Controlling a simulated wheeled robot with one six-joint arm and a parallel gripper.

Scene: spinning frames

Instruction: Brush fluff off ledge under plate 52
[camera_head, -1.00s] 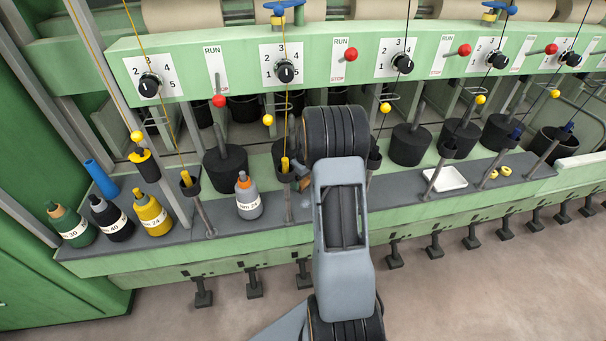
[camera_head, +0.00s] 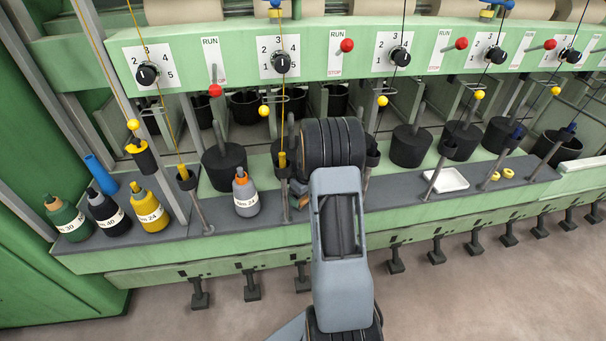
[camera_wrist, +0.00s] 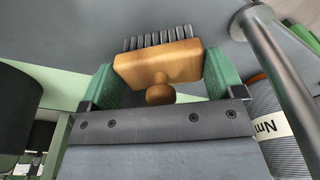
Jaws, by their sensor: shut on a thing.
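In the wrist view, my gripper (camera_wrist: 160,75) is shut on a small brush (camera_wrist: 158,62), with its green fingers on either side of the wooden block. The brush has a round wooden knob towards me and a row of dark bristles at its far side. The bristles are over the grey ledge (camera_wrist: 70,25); I cannot tell whether they touch it. In the head view the ledge (camera_head: 400,188) runs along the green machine, and my arm hides most of the gripper. I cannot make out any fluff for certain, and no plate number 52 is legible.
A grey bottle with an orange cap (camera_head: 245,195) stands left of my arm; its label also shows in the wrist view (camera_wrist: 272,125). Metal posts rise from the ledge on both sides. Green, black and yellow bottles stand at left. A white tray (camera_head: 449,180) lies at right.

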